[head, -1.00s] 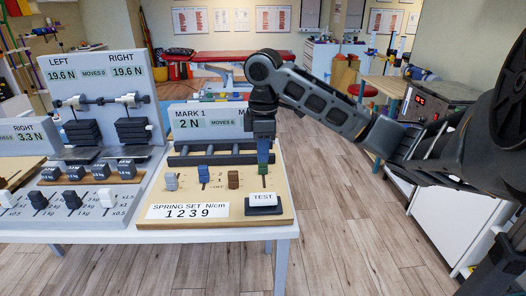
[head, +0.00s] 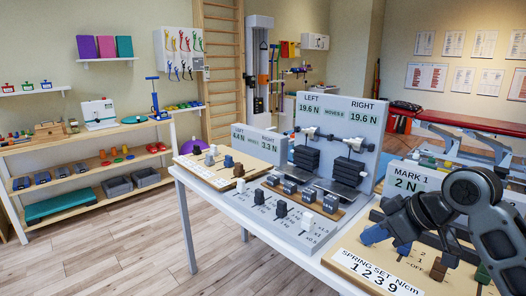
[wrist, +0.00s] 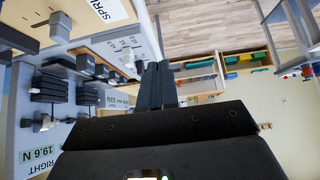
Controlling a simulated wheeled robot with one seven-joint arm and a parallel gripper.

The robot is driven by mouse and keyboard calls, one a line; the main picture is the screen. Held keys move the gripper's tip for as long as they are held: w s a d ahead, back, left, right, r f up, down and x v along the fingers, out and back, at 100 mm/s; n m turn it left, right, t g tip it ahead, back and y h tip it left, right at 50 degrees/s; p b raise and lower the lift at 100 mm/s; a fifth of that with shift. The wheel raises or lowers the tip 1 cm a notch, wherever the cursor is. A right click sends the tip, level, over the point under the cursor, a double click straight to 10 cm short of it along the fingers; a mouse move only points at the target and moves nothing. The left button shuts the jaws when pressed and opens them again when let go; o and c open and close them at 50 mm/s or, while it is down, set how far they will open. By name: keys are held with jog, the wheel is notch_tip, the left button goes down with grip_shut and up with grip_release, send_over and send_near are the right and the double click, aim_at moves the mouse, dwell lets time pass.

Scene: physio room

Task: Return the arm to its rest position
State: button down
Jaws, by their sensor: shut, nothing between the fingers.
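My arm (head: 475,195) reaches in from the right edge of the head view, bent above the spring-set board (head: 375,278). My gripper shows in the wrist view as two dark fingers (wrist: 153,68) lying together, shut and with nothing between them. In the wrist view the fingers point past the table edge towards the floor and the shelves.
A panel (head: 338,110) reading 19.6 N left and right stands on the white table (head: 245,214), with weight stacks and small sliders before it. A smaller panel (head: 256,140) stands left. Wooden shelves (head: 92,172) stand at far left. Floor (head: 120,245) between is clear.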

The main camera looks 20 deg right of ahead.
jog(key=w+a+m+t+y, duration=0.1)
jog(key=w+a+m+t, duration=0.15)
jog(key=a, duration=0.55)
jog(key=w+a+m+t+y, duration=0.1)
jog(key=a+t, duration=0.2)
jog(key=a, duration=0.4)
jog(key=s+a+f+m+t+h, duration=0.25)
jog(key=s+a+f+m, duration=0.25)
jog(key=s+a, duration=0.25)
jog(key=s+f+g+h, duration=0.1)
jog(key=s+f+h, duration=0.1)
jog(key=s, duration=0.7)
jog(key=s+f+h, duration=0.2)
jog(key=s+f, duration=0.1)
jog(key=s, duration=0.7)
jog(key=s+d+r+n, duration=0.2)
jog(key=s, duration=0.4)
jog(key=s+d+r+n+y, duration=0.1)
jog(key=s+d+r+n, duration=0.1)
jog(key=s, duration=0.5)
jog(key=shift+s+r, duration=0.3)
jog(key=shift+r, duration=0.25)
jog(key=shift+d, duration=0.2)
